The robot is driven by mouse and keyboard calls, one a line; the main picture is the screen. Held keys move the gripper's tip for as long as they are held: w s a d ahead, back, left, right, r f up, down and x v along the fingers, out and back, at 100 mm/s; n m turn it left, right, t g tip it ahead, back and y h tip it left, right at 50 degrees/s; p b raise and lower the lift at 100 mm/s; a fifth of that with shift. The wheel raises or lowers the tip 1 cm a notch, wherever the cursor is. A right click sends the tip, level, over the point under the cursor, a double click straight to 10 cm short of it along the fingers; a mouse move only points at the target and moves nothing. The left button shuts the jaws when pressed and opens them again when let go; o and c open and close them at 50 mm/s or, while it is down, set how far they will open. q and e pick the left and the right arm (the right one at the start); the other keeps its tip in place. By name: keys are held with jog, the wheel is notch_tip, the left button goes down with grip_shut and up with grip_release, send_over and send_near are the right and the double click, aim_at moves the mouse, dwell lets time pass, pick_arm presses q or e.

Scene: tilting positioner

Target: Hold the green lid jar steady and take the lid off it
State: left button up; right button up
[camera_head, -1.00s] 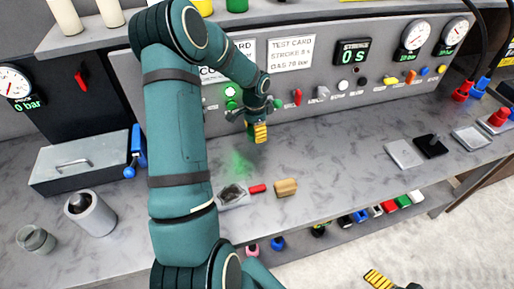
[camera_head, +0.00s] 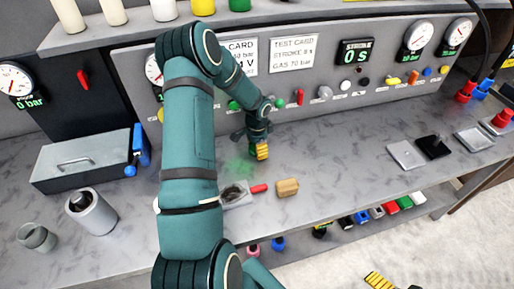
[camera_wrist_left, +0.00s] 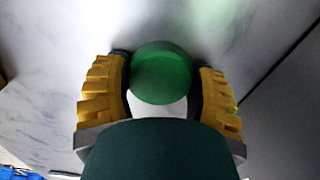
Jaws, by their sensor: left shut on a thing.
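The green lid (camera_wrist_left: 162,72) of the jar shows from above in the left wrist view, with a bit of the pale jar body (camera_wrist_left: 160,108) below it. My left gripper (camera_wrist_left: 162,80) has its yellow fingers on both sides of the jar and is shut on it. The lid is still on the jar. In the head view my left gripper (camera_head: 261,151) is low over the bench, and the jar is hidden there. Yellow fingers of my right gripper (camera_head: 380,281) show at the bottom edge, away from the jar; their opening cannot be judged.
A panel with gauges and knobs (camera_head: 325,92) stands behind. A grey metal box (camera_head: 82,162) is at left.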

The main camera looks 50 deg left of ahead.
pick_arm(q)
jog(key=shift+f, duration=0.2)
jog(key=o, duration=1.3)
notch_tip(320, 180, up, 12)
jog(key=shift+r+p, duration=0.2)
jog(key=shift+p, duration=0.25)
